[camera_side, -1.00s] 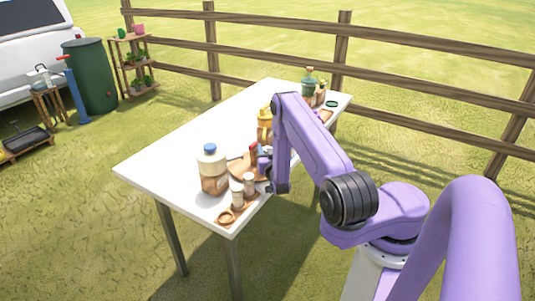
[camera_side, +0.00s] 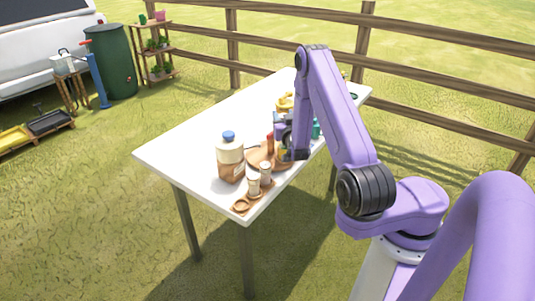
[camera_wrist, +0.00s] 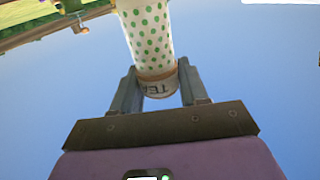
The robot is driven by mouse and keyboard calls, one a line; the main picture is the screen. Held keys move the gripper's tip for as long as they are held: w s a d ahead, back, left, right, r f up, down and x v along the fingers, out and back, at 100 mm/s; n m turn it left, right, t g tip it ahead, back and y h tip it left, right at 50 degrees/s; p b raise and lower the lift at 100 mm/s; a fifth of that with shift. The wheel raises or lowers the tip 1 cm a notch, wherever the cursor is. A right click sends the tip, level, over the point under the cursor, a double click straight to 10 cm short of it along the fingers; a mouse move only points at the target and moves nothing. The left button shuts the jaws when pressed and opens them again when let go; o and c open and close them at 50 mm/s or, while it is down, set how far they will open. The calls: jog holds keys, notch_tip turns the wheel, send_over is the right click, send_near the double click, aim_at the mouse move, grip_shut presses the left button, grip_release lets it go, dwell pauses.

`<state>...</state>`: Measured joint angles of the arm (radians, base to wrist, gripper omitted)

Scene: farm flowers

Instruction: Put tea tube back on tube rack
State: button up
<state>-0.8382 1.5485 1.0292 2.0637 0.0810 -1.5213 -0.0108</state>
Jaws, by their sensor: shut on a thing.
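My gripper (camera_wrist: 158,95) is shut on the tea tube (camera_wrist: 148,38). In the wrist view the tube is white with green dots and has a tan band and a pale end lettered "TE…". In the side view my gripper (camera_side: 284,138) is above the table's near-right edge; the held tube is not clearly seen there. The tube rack (camera_side: 241,207) is a brown wooden holder at the table's front corner, left of and below my gripper. Two pale tubes (camera_side: 254,185) stand at it, and its front ring looks empty.
The white table (camera_side: 205,135) has a large blue-capped jar (camera_side: 229,160) beside the rack. A brown round tray (camera_side: 259,157) and a red-brown bottle (camera_side: 270,142) are close to my gripper. A yellow item (camera_side: 284,102) stands behind. The table's left half is clear.

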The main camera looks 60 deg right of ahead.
jog(key=a+f+n+t+y, duration=0.1)
jog(key=a+n+t+y, duration=0.45)
jog(key=a, duration=1.85)
jog(key=s+r+m+g+h, duration=0.2)
jog(key=s+m+g+h, duration=0.8)
jog(key=s, duration=0.5)
jog(key=shift+g+y, duration=0.35)
jog(key=shift+g, duration=0.4)
jog(key=shift+w+a+f, duration=0.25)
jog(key=shift+w+f, duration=1.85)
jog(key=shift+w, duration=0.2)
jog(key=shift+w+a+f, duration=0.2)
jog(key=shift+w+f, duration=1.9)
jog(key=shift+w, duration=0.15)
jog(key=shift+w+a+f, duration=0.25)
jog(key=shift+w+f, duration=1.85)
jog(key=shift+w, duration=0.2)
jog(key=shift+f, duration=0.1)
